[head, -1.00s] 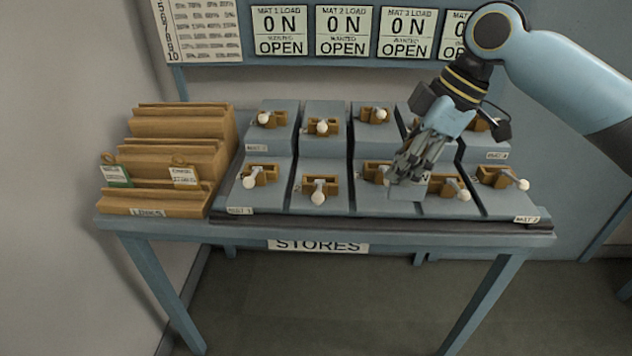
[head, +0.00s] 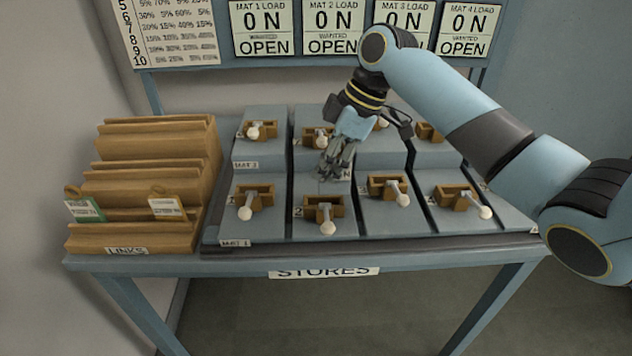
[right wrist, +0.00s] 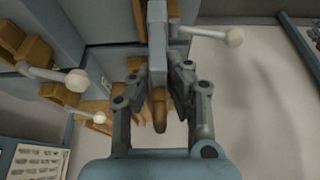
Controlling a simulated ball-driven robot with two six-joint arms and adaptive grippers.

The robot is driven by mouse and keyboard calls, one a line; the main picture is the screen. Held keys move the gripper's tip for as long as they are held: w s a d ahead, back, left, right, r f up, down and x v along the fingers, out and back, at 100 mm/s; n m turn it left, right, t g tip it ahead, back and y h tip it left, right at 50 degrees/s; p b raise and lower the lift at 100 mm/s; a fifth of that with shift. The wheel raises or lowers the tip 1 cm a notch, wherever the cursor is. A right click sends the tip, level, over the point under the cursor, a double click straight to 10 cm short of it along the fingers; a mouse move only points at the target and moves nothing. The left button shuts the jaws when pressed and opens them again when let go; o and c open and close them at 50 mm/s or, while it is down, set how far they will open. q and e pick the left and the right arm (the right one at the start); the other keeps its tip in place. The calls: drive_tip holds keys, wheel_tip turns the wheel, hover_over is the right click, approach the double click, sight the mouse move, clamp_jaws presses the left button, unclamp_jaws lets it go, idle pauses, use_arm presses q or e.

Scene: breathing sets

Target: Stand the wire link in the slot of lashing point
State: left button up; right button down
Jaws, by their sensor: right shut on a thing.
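My right gripper (head: 335,168) is shut over the lashing blocks, between the back and front rows. In the right wrist view (right wrist: 160,105) its fingers close around a small orange-brown piece (right wrist: 159,110); I cannot tell whether it is the wire link. The lashing points are tan brackets with white-ball levers, such as one at front left (head: 254,195) and one at back left (head: 256,130). Which one the task means is unclear. Two tagged links hang on the wooden rack: one with a green-edged tag (head: 84,210), one with a cream tag (head: 166,208). My left gripper is out of view.
The stepped wooden rack (head: 130,235), labelled LINKS, stands left of the grey blocks. Ball-ended levers stick out from the brackets, one close by the gripper in the right wrist view (right wrist: 233,37). Load signs (head: 264,27) hang on the board behind.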

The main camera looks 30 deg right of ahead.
drive_tip(key=x, duration=0.5)
drive_tip(key=shift+w+d+f+p, duration=0.25)
drive_tip(key=shift+w+d+p, duration=0.1)
drive_tip(key=shift+w, duration=0.1)
drive_tip(key=shift+f, duration=0.2)
drive_tip(key=c, duration=1.6)
unclamp_jaws()
drive_tip(key=shift+r, duration=0.1)
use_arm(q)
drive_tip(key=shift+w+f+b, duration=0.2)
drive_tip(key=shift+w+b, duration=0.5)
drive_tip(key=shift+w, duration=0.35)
use_arm(e)
drive_tip(key=v, duration=1.2)
